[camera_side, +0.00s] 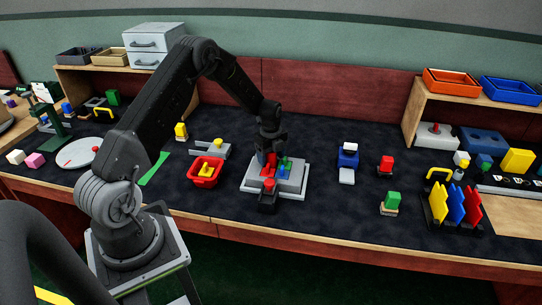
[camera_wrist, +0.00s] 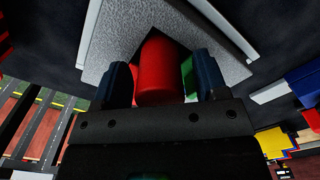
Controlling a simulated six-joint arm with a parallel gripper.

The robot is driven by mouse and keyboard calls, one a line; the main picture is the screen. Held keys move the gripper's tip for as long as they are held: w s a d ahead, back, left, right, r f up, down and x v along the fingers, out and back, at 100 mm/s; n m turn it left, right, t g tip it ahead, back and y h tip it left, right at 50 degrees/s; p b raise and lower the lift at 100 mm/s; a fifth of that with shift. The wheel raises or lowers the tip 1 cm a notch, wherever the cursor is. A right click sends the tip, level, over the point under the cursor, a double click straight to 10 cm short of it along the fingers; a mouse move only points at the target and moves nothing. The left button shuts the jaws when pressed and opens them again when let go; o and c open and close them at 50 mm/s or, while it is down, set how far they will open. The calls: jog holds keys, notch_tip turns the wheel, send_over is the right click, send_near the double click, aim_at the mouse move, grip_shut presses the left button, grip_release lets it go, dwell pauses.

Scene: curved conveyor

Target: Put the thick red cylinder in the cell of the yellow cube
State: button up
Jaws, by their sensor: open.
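A thick red cylinder (camera_wrist: 160,72) stands upright-looking between the two dark fingers of my gripper (camera_wrist: 162,82) in the wrist view. The fingers are open, one on each side of it; whether they touch it I cannot tell. In the side view my gripper (camera_side: 269,152) points down over a grey platform (camera_side: 250,187), among small red, blue and green pieces. A green piece (camera_wrist: 187,74) shows partly behind the right finger. Yellow pieces stand to the left, one in a red bin (camera_side: 206,182); I cannot tell which is the yellow cube, or see its cell.
A dark block (camera_side: 267,204) sits at the platform's front edge. A blue-and-white fixture (camera_side: 347,157) and a red piece (camera_side: 386,163) stand to the right. A rack of coloured plates (camera_side: 455,207) is farther right. The dark mat between platform and fixture is clear.

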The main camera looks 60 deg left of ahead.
jog(key=s+d+r+n+t, duration=0.1)
jog(key=d+r, duration=0.2)
jog(key=r, duration=0.7)
jog(key=s+d+r+n, duration=0.1)
jog(key=d+r+n, duration=0.15)
jog(key=r, duration=0.75)
jog(key=s+d+r+n+t, duration=0.2)
jog(key=s+d+r+n, duration=0.2)
jog(key=s+d+r, duration=0.4)
jog(key=s+d+r+n+t, duration=0.1)
jog(key=s+d+n, duration=0.4)
jog(key=s, duration=0.3)
jog(key=s+d+r+n+t, duration=0.1)
jog(key=s+d+n, duration=0.4)
jog(key=s, duration=0.3)
jog(key=shift+s+d+t, duration=0.2)
jog(key=shift+t, duration=0.1)
